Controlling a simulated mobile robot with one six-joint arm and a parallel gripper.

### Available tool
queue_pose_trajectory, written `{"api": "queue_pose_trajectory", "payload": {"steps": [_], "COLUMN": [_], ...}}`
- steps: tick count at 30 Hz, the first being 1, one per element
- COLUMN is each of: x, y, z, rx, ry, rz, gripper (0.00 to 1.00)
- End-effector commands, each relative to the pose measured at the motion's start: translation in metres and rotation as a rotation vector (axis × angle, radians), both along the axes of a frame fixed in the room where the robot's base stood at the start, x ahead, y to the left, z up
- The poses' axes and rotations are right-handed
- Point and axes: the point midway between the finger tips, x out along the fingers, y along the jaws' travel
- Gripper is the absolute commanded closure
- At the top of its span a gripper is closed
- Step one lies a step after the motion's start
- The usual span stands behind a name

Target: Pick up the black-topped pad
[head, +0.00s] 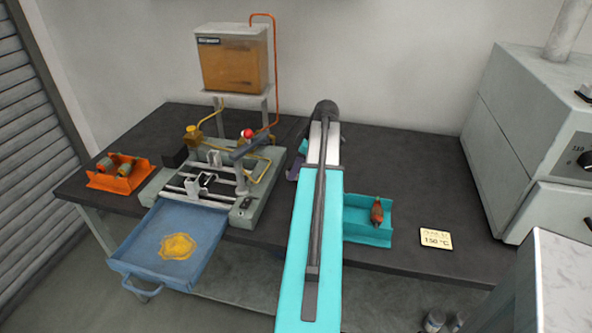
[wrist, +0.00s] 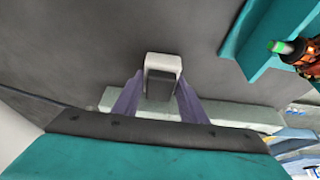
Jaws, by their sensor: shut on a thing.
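The black-topped pad (wrist: 163,66) shows in the wrist view as a small block with a pale end and a dark face. It sits between the two purple fingers of my gripper (wrist: 160,82), which is shut on it. The dark tabletop fills the view behind it; I cannot tell whether the pad touches it. In the head view my arm hides the pad, and only a bit of purple gripper (head: 297,163) shows left of the arm.
A teal tray (head: 354,238) with an armature stands right of my arm, beside a 150 °C note (head: 436,239). A grey oven (head: 520,130) is at the right. At left are a machine (head: 245,212), a blue drip drawer (head: 140,250) and an orange tray (head: 103,181).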

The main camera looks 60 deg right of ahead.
Motion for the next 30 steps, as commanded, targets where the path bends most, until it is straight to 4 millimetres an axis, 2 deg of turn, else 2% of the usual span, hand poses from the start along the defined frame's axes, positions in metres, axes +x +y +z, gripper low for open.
{"api": "queue_pose_trajectory", "payload": {"steps": [8,24,30], "x": [0.001,0.001,0.001], "y": [-0.001,-0.001,0.0], "z": [0.02,0.087,0.097], "rx": [-0.002,-0.002,0.001], "ry": [-0.001,-0.001,0.0], "rz": [0.0,0.001,0.001], "gripper": [0.84,0.84,0.84]}}
